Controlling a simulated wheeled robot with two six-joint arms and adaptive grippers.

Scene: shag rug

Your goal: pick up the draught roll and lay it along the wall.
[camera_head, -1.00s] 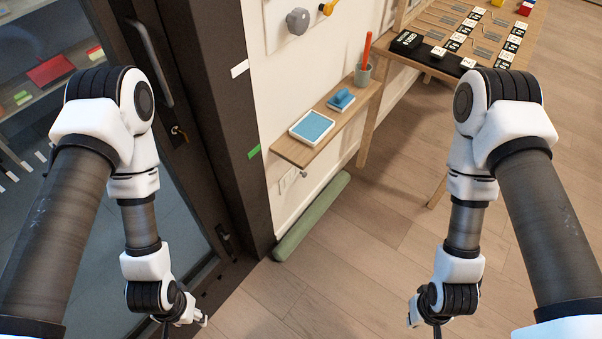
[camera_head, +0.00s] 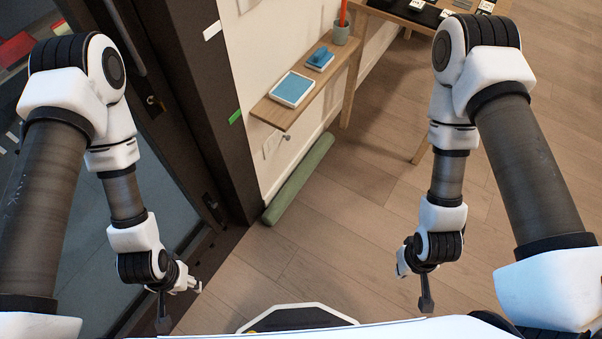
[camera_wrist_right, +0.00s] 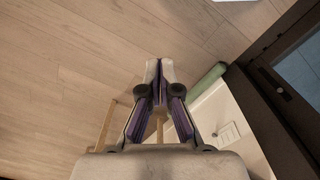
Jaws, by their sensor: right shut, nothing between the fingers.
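The draught roll (camera_head: 300,180) is a long green cylinder lying on the floor close beside the foot of the white wall, its near end by the dark door frame. Part of it also shows in the right wrist view (camera_wrist_right: 209,82), beyond the fingers. My left gripper (camera_head: 164,322) hangs low at the left, in front of the door and apart from the roll; its finger opening is not clear. My right gripper (camera_head: 426,303) points down over bare floor, right of the roll and apart from it. In the right wrist view its fingertips (camera_wrist_right: 160,66) are together and empty.
A wooden shelf (camera_head: 290,110) juts from the wall above the roll, holding a blue-topped tray (camera_head: 292,89), a blue block and a cup. A glass door with a dark frame (camera_head: 205,100) stands at the left. A wooden table is behind. The middle floor is clear.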

